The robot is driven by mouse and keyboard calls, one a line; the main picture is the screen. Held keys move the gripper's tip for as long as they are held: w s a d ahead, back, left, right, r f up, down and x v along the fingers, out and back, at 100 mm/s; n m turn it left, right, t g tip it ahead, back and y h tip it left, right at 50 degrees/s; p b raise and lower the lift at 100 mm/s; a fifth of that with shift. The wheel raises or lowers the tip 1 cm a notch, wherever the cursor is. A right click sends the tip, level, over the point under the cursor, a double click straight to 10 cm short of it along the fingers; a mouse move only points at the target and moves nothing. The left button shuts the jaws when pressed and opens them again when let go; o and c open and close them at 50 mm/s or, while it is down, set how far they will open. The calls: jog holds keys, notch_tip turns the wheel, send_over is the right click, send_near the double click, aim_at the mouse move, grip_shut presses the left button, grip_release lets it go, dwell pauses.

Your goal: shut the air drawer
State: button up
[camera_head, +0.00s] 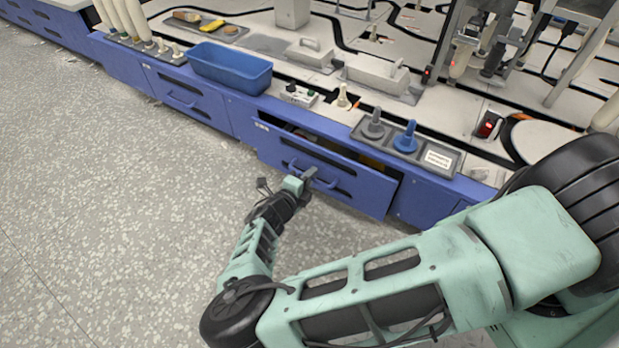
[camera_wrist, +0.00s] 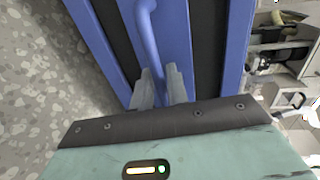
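The air drawer (camera_head: 340,182) is a blue drawer in the bench front, with dark slots and a small white label at its upper left. It stands pulled out, and its open top shows a dark inside with some contents. Its curved blue handle (camera_head: 325,184) is on the front face. My gripper (camera_head: 306,177) is at this handle. In the wrist view the handle (camera_wrist: 147,35) runs down between the two grey fingers of my gripper (camera_wrist: 160,80), which sit close on either side of it. The fingers look shut on the handle.
A blue bin (camera_head: 228,70) stands on the bench top, left of the drawer. A grey tray (camera_head: 445,160) with a grey and a blue knobbed piece sits above the drawer. Another blue drawer (camera_head: 187,102) at the left looks shut. The speckled floor (camera_head: 110,200) in front is clear.

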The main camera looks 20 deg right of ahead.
grip_shut()
jog(key=x, duration=0.1)
jog(key=p+x, duration=0.1)
jog(key=x, duration=0.2)
jog(key=shift+w+d+r, duration=0.1)
jog(key=shift+w+r, duration=0.1)
jog(key=shift+r, duration=0.25)
grip_release()
jog(key=shift+d, duration=0.1)
jog(key=p+v, duration=0.5)
jog(key=v, duration=1.2)
jog(key=shift+s+a, duration=0.25)
